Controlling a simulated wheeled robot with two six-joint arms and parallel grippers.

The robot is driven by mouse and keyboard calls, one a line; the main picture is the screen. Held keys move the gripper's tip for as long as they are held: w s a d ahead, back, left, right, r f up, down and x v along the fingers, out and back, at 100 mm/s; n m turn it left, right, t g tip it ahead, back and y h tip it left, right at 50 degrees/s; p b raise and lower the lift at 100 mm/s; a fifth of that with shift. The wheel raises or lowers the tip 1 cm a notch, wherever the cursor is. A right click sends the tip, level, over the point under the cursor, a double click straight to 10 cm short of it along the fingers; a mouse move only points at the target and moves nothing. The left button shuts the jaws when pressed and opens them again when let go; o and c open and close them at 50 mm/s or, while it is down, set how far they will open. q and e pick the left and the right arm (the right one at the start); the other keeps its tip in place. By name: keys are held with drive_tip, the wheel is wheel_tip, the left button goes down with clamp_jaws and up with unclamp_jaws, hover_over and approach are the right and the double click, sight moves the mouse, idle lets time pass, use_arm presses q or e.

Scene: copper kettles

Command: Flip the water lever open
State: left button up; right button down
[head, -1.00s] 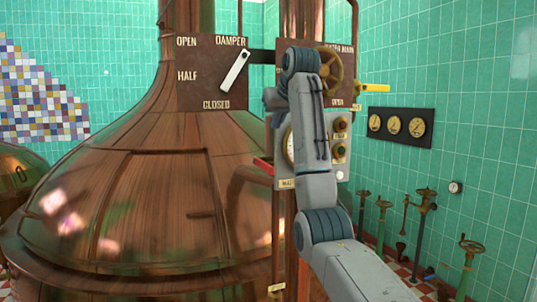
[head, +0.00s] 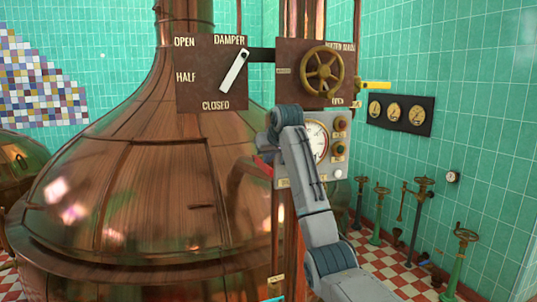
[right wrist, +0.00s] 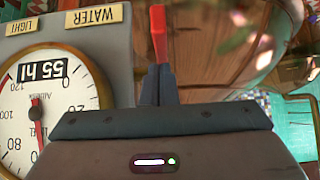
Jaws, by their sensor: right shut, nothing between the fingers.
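The water lever is a red bar (right wrist: 159,32) in the right wrist view, beside the panel's upside-down WATER label (right wrist: 97,16). In the head view only a little red of it (head: 262,164) shows at the left edge of the gauge panel. My right gripper (right wrist: 157,72) is shut and empty, with its fingertips overlapping the lower part of the red bar in that view. I cannot tell whether they touch it. In the head view my right forearm and wrist hide part of the panel and the fingers. My left gripper is out of view.
The gauge panel (head: 340,157) carries a round dial (right wrist: 48,108) and buttons close to my gripper. Above it are the brass wheel (head: 323,72) and the damper plate (head: 205,95). The copper kettle (head: 130,200) fills the left. Pipe valves (head: 422,190) stand at right.

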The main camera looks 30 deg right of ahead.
sight(269, 171)
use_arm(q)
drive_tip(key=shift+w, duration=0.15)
